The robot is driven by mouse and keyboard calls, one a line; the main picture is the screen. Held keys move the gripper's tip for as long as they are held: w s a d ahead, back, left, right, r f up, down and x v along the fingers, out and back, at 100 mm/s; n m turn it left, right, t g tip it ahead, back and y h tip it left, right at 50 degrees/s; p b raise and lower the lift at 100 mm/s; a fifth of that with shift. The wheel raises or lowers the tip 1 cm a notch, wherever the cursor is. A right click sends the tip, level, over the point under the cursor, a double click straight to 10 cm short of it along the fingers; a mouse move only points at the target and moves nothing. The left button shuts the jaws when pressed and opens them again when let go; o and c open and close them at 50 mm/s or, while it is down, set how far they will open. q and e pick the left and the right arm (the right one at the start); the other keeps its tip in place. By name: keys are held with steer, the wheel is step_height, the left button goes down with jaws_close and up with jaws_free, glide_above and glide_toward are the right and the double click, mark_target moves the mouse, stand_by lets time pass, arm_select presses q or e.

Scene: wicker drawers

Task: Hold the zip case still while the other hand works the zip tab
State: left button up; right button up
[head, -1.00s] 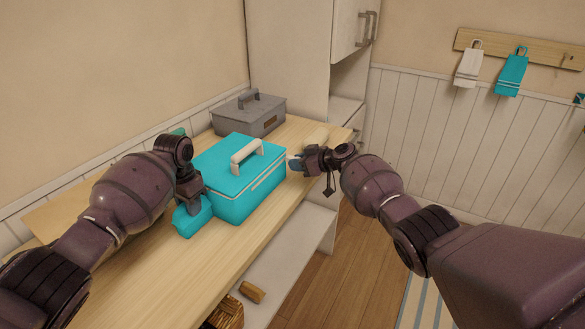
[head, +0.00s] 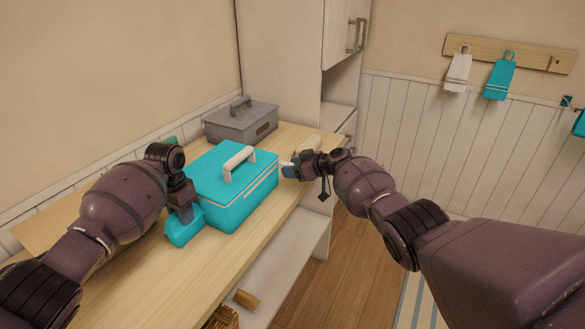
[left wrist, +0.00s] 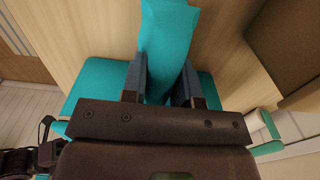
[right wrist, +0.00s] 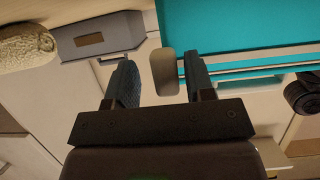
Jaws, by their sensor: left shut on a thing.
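The turquoise zip case (head: 222,205) stands on the wooden counter, with a white handle (head: 240,164) on its lid and pale zip lines along its side. My left gripper (head: 186,214) is shut on the turquoise piece (left wrist: 165,40) at the case's near end; that piece shows between both fingers in the left wrist view. My right gripper (head: 291,171) is at the case's right side. In the right wrist view its fingers are apart, and the pale zip tab (right wrist: 164,72) stands between them with gaps on both sides, near the zip line.
A grey lidded box (head: 240,122) stands behind the case, against the wall. A tall white cabinet (head: 285,60) rises at the back. Bare counter (head: 140,275) lies in front of the case. Towels hang on a rail (head: 510,53) at the right.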

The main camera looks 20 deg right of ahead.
steer(key=v, duration=1.2)
stand_by(0.5)
steer(key=shift+a+f, duration=0.1)
arm_select(q)
steer(key=o, duration=0.9)
steer(key=shift+o, duration=0.6)
steer(key=shift+o, duration=0.8)
steer(key=shift+r, duration=0.1)
